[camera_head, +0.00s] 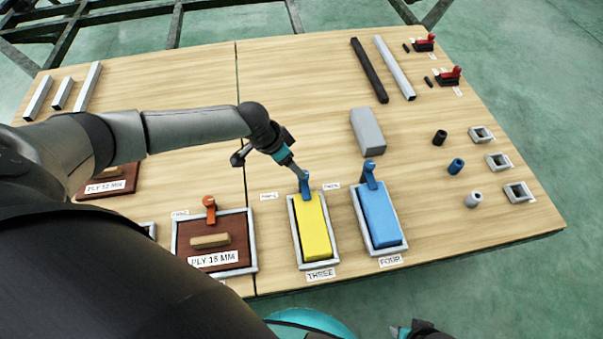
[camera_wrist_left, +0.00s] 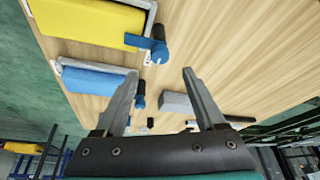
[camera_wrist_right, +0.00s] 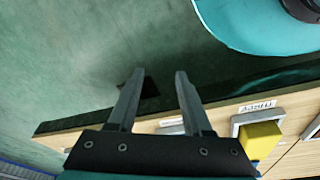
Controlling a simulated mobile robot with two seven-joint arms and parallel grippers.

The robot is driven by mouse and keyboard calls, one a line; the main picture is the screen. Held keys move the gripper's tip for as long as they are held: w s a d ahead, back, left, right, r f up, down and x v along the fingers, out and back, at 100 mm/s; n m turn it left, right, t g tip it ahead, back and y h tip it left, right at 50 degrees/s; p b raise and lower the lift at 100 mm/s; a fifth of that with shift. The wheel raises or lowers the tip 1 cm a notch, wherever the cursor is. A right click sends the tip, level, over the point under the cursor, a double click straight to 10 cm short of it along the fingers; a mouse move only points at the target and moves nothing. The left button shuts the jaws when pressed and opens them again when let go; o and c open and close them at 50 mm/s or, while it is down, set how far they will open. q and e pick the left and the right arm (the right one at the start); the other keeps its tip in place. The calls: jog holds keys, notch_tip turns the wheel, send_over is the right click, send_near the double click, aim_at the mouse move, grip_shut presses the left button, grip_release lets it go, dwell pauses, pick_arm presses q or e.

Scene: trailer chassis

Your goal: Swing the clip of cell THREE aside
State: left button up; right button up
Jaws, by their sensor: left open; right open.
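Cell THREE (camera_head: 294,231) is a grey-framed tray holding a yellow block (camera_head: 313,225). Its blue clip (camera_head: 305,186) is at the tray's far end, with its arm reaching over the end of the yellow block; the left wrist view shows this clip (camera_wrist_left: 153,46) too. My left gripper (camera_head: 299,172) is just behind the clip, pointing down towards it. My right gripper (camera_wrist_right: 162,74) is open and empty, off the table's front edge.
Cell FOUR, with a blue block (camera_head: 379,217) and its own blue clip (camera_head: 370,174), stands close to the right. A brown PLY 18 MM board (camera_head: 222,258) with an orange clip (camera_head: 209,207) is to the left. A grey block (camera_head: 367,132) lies behind cell FOUR.

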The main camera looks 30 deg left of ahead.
pick_arm(q)
jog(key=b, duration=0.4)
send_over(305, 185)
jog(key=a, duration=0.2)
jog(key=f, duration=0.6)
jog(key=shift+w+d, duration=0.15)
jog(key=shift+w, duration=0.05)
jog(key=shift+w+d+f, duration=0.1)
jog(key=shift+w+f, duration=0.1)
jog(key=shift+f, duration=0.35)
pick_arm(e)
jog(key=w+r+t, duration=0.1)
jog(key=w+r, duration=0.2)
jog(key=r, duration=0.6)
jog(key=shift+w+a+r+t, duration=0.2)
jog(key=shift+w+a+t, duration=0.1)
pick_arm(q)
jog(key=shift+c, duration=0.3)
grip_shut()
